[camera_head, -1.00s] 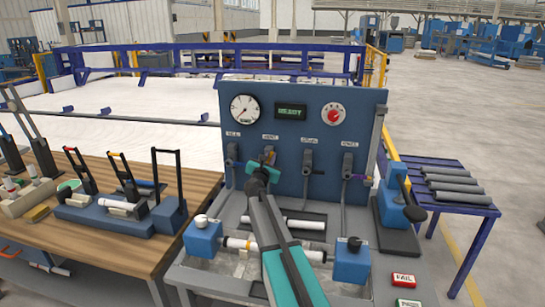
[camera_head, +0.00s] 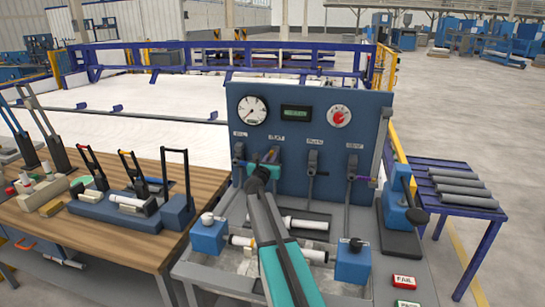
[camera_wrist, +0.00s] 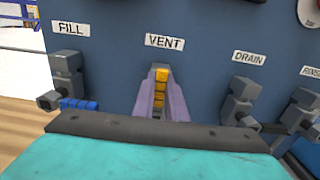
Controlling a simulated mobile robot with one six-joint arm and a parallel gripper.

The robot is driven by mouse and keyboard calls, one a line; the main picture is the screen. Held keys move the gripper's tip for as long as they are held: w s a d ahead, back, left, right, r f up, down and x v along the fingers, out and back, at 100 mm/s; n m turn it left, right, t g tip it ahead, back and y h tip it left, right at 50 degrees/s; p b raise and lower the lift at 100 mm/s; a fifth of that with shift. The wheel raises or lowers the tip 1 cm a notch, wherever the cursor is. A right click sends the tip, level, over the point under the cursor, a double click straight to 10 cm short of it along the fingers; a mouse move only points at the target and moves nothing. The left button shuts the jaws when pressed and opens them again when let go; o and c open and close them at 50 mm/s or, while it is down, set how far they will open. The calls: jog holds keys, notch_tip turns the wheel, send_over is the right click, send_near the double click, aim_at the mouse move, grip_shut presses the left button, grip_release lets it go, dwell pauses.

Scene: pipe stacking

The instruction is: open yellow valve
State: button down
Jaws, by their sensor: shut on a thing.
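The yellow valve handle (camera_wrist: 161,88) is under the VENT label (camera_wrist: 165,42) on the blue panel. In the wrist view it points upright in the picture and lies between the two purple-grey fingers of my gripper (camera_wrist: 160,95). The fingers are shut on it. In the head view my gripper (camera_head: 266,157) is at the second valve from the left and hides most of it. The valve's lower body is hidden behind the fingers and wrist.
The FILL valve (camera_wrist: 68,88) with a blue handle is close on the left. The DRAIN valve (camera_wrist: 240,98) is on the right, with another valve (camera_wrist: 302,110) beyond. A white pipe (camera_head: 303,223) lies below.

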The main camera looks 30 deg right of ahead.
jog(key=shift+a+r, duration=0.1)
jog(key=shift+a, duration=0.05)
jog(key=c, duration=1.8)
grip_release()
jog(key=shift+r, duration=0.1)
jog(key=shift+s+a, duration=0.1)
jog(key=shift+s, duration=0.05)
jog(key=b+v, duration=0.3)
jog(key=v, duration=1)
jog(key=shift+s, duration=0.2)
jog(key=shift+a, duration=0.2)
